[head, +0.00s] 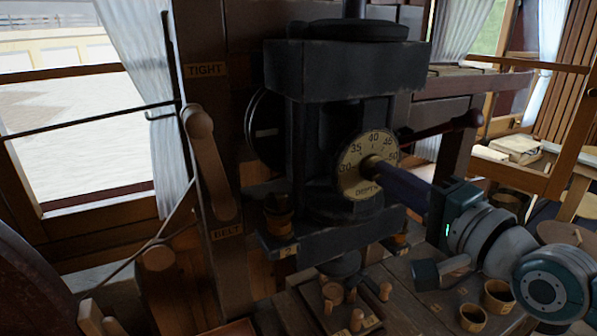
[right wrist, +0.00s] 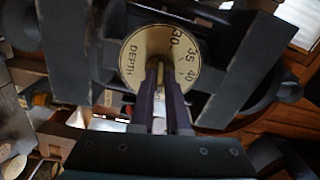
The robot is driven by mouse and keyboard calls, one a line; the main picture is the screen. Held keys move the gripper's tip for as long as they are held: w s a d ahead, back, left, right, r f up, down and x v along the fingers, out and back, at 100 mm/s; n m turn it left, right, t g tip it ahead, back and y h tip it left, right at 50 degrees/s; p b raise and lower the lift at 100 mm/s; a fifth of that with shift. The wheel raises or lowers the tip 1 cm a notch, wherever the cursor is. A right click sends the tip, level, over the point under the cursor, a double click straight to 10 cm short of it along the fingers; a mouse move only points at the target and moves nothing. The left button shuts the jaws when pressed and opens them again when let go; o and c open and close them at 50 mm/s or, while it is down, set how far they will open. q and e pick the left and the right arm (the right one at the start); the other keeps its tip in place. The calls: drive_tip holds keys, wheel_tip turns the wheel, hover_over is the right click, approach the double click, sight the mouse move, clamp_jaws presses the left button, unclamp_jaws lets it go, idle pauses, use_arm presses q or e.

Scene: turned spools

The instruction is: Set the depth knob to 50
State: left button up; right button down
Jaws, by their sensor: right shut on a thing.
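The depth dial (head: 357,180) is a round brass-coloured plate on the front of a dark machine, marked from 30 at its left over 40 at the top to 50 at its right, with DEPTH along the bottom. It also shows in the right wrist view (right wrist: 133,78), turned, with 30, 35 and 40 readable. My right gripper (head: 374,166) comes from the right and is shut on the small knob at the dial's centre. In the right wrist view the two fingers (right wrist: 160,72) meet at the dial's middle. They hide most of the knob, so its setting cannot be read. My left gripper is out of view.
A wooden lever (head: 208,160) stands left of the machine between TIGHT and BELT labels. Another dark lever (head: 450,127) reaches out above my right arm. Turned wooden pegs (head: 332,292) stand below, and small cups (head: 472,317) stand on the bench at the lower right.

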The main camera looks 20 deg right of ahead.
idle(0.3)
drive_tip(key=c, duration=0.9)
unclamp_jaws()
drive_tip(key=shift+s, duration=0.15)
drive_tip(key=s+b, duration=0.1)
drive_tip(key=s, duration=0.8)
drive_tip(key=shift+s+d, duration=0.3)
drive_tip(key=shift+d, duration=0.1)
